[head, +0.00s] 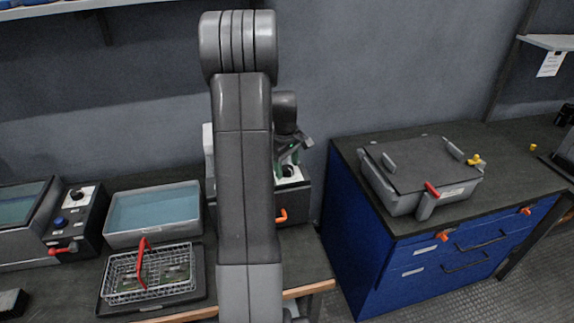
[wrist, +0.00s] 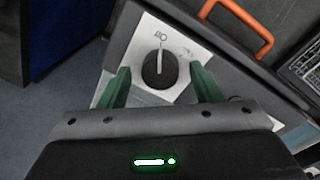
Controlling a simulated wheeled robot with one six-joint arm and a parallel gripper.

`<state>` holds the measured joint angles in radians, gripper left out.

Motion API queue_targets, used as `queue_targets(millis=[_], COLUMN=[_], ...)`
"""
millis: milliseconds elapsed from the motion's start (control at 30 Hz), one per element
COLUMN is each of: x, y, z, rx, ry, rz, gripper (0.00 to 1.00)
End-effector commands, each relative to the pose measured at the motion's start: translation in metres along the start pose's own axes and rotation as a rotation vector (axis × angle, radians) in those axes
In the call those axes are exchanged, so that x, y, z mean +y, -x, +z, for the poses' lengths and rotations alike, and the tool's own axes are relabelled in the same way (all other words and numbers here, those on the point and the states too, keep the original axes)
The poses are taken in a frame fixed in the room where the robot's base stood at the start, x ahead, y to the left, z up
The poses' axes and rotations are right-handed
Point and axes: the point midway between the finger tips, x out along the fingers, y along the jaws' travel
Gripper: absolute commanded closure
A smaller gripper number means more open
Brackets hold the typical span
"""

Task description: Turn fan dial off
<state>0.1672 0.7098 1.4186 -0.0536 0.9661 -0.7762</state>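The fan dial (wrist: 159,69) is a round black knob with a pale pointer line on a light plate (wrist: 190,32) with small printed marks, in the wrist view. The pointer line runs toward the mark at the top of the plate. My gripper (wrist: 160,84) is open, with one green finger on each side of the dial and gaps showing between fingers and knob. In the head view my gripper (head: 287,158) is partly hidden behind my arm, over the light plate (head: 290,174); the dial is hard to make out there.
An orange handle (wrist: 238,18) sits near the plate. In the head view, a blue-water tank (head: 153,214), a wire basket (head: 150,272) with a red handle and another control box (head: 76,218) stand left. A blue cabinet (head: 365,240) bearing a grey lidded box (head: 405,190) stands right.

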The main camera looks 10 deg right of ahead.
Motion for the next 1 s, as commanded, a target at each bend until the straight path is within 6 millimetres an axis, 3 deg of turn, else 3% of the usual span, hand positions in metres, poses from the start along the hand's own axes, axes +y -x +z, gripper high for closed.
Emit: queue_targets(millis=[267, 700, 1000], x=[0.000, 0.000, 0.000], y=[0.012, 0.106, 0.136], z=[0.000, -0.001, 0.000], rx=[0.001, 0.003, 0.000], ry=[-0.001, 0.000, 0.000], rz=[0.000, 0.002, 0.000], gripper=[0.42, 0.42, 0.42])
